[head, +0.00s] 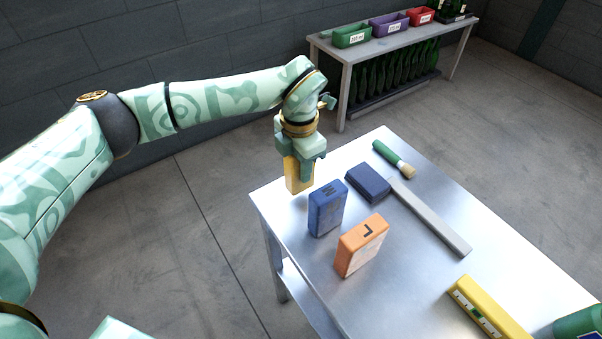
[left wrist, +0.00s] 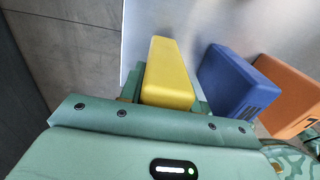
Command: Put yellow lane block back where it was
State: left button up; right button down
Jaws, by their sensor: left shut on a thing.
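The yellow lane block (head: 297,176) is held in my left gripper (head: 306,170) near the far left corner of the metal table (head: 480,258). In the left wrist view the yellow block (left wrist: 168,73) stands out from between the fingers, beside a blue block. My left gripper is shut on it. I cannot tell whether the block's lower end touches the table. A blue block (head: 327,208) and an orange block (head: 361,246) stand upright in a row on the table, nearer than the yellow one. My right gripper is not in view.
A dark blue block (head: 368,183) lies behind the row. A grey bar (head: 432,217), a green-handled brush (head: 393,158) and a yellow level-like tool (head: 487,310) lie to the right. A shelf (head: 400,41) with coloured bins and green bottles stands beyond.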

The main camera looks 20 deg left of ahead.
aim_at(299, 174)
pick_arm(q)
notch_tip(299, 174, down, 3)
jog(key=shift+r+b, duration=0.1)
jog(key=shift+b, duration=0.2)
jog(key=shift+s, duration=0.1)
jog(key=o, duration=1.2)
jog(key=shift+c, duration=0.2)
notch_tip(299, 174, up, 12)
jog(key=p, duration=0.3)
jog(key=shift+r, duration=0.1)
